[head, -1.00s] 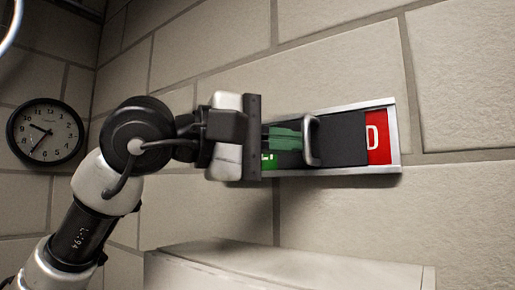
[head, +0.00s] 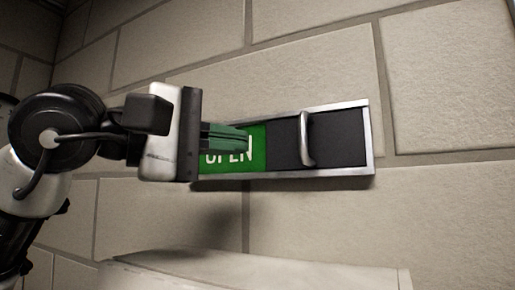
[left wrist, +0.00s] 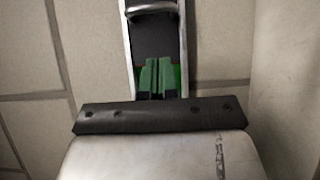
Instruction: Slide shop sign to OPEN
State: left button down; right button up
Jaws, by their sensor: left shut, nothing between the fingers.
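The shop sign (head: 258,158) is a silver-framed panel on the brick wall. Its green field (head: 257,155) with white OPEN lettering shows at the left, partly hidden behind my gripper. My right gripper is not in view.
A pale box-like surface (head: 250,272) lies below the sign, with free space between. The brick wall (head: 450,90) to the right of the sign is bare.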

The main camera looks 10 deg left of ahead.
pick_arm(q)
jog(key=b+v, duration=0.1)
jog(key=v, duration=0.7)
jog(key=shift+s+d+b, duration=0.25)
jog(key=shift+s+b, duration=0.1)
jog(key=shift+b, duration=0.05)
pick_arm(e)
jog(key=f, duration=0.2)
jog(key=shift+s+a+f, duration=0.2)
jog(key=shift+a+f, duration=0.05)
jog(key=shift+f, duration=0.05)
pick_arm(q)
jog(key=shift+w+a, duration=0.1)
